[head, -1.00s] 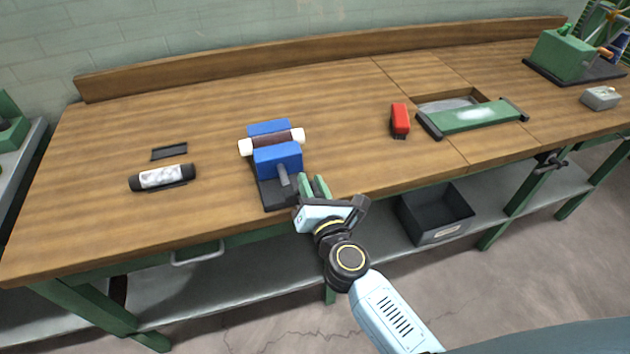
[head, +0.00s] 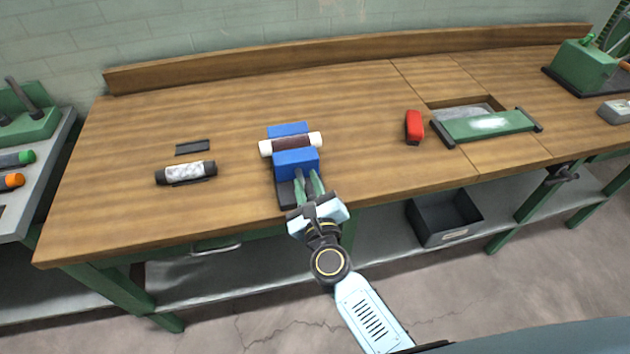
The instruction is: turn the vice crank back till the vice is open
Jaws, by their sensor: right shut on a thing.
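The blue vice (head: 296,162) stands near the front edge of the bench on a dark base (head: 286,194). A roller with white ends (head: 315,140) and a dark brown middle lies between its two blue jaws. The jaws look close against the roller. The crank is a grey bar at the vice's front, now mostly hidden by my gripper. My right gripper (head: 308,184) reaches in from the front with its green fingers at the crank, shut on it. My left gripper is not in view.
On the wooden bench (head: 230,222), a black cylinder with a pale wrap (head: 186,172) and a dark flat bar (head: 192,147) lie left. A red block (head: 414,127) and a green plate (head: 489,125) beside a recess lie right. A dark bin (head: 444,219) sits on the shelf below.

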